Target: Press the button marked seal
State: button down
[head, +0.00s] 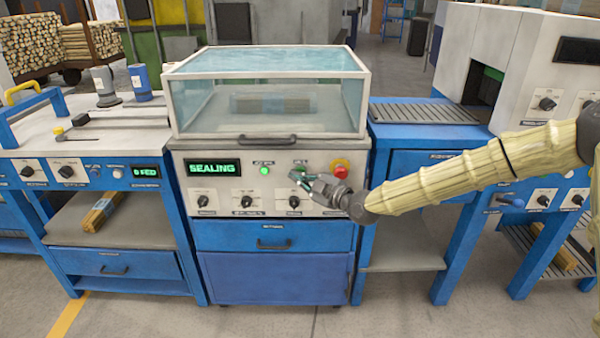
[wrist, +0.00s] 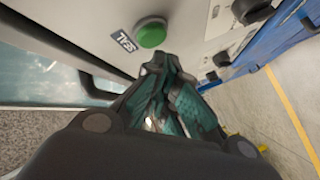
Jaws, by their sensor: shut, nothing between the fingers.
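The seal button (wrist: 151,33) is a round green push button on the machine's pale front panel. A dark label (wrist: 123,41) reading SEAL sits beside it in the wrist view. My gripper (wrist: 165,65) is shut and empty, its fingertips just short of the button's edge in that view; I cannot tell whether they touch it. In the head view my gripper (head: 298,176) is at the panel and largely covers the button. The sealing machine (head: 229,212) has a lit display (head: 212,168) reading SEALING.
Knobs (head: 246,201) line the panel below. A clear lid (head: 268,85) covers a wood bundle above. Blue benches flank the machine.

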jog(key=s+p, duration=0.1)
jog(key=s, duration=0.4)
dwell(0.7)
dwell(0.3)
